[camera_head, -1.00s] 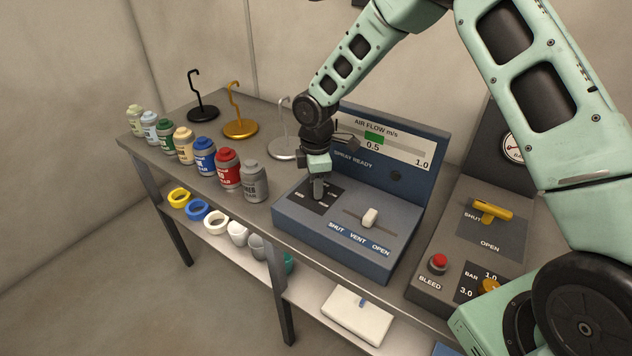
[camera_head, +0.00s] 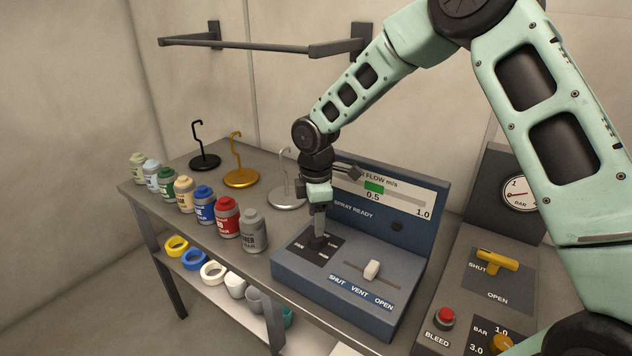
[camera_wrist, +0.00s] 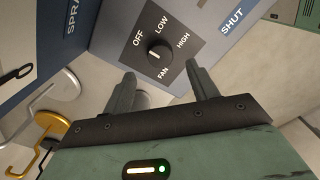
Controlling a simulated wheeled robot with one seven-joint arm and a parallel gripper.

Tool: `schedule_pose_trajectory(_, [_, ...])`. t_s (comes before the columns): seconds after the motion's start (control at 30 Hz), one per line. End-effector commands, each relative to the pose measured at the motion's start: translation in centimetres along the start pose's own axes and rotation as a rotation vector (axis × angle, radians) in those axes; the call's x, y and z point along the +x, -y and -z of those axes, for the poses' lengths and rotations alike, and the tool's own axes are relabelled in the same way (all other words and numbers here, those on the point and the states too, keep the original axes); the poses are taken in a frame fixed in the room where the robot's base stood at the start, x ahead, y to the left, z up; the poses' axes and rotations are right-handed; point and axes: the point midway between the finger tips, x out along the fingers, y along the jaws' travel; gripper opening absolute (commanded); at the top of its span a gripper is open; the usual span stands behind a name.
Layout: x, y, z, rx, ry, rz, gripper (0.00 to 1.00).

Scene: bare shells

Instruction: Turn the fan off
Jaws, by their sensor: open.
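The fan knob (camera_wrist: 158,52) is a dark round dial on a dark plate marked OFF, LOW, HIGH and FAN in the wrist view. A small light mark shows on its OFF side, but its exact setting is hard to read. The plate sits on the left of a blue control box (camera_head: 390,322). My gripper (camera_head: 318,238) points down over the plate in the head view, hiding much of it. In the wrist view my gripper (camera_wrist: 160,74) is open and empty, its fingers apart with the knob ahead between them. The AIR FLOW gauge (camera_head: 400,196) has a green mark near 0.5.
A white slider (camera_head: 372,270) stands right of the plate. Several bottles (camera_head: 227,217) line the left, with three hook stands (camera_head: 240,176) behind. A console with a yellow lever (camera_head: 490,260) and red button (camera_head: 445,317) stands right. A rail (camera_head: 240,44) crosses the wall.

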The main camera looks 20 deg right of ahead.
Motion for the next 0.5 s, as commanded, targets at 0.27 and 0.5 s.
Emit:
schedule_pose_trajectory(0.27, [-6.6,-0.1,0.0,0.001,-0.002,-0.005,0.59])
schedule_pose_trajectory(0.5, [-10.6,-0.1,0.0,0.000,0.000,-0.004,0.59])
